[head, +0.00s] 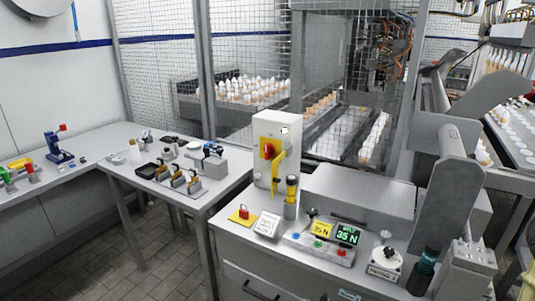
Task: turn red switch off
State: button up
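A red rotary switch (268,151) sits on a yellow plate on the front of an upright pale box (288,130) at the back left of the near bench. A yellow handle-like piece (278,170) hangs beside and below the switch and partly overlaps the plate. The switch's exact setting is too small to read. My gripper is not clearly seen in the head view. Nothing touches the switch.
A black-and-yellow post (291,197) stands just before the box. A large grey arm-like shape (441,190) blocks the right side.

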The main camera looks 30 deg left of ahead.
aim_at(269, 149)
jog(key=z, duration=0.95)
jog(key=k, duration=1)
jog(key=u, duration=1.4)
jog(key=i, duration=0.35)
jog(key=u, duration=0.15)
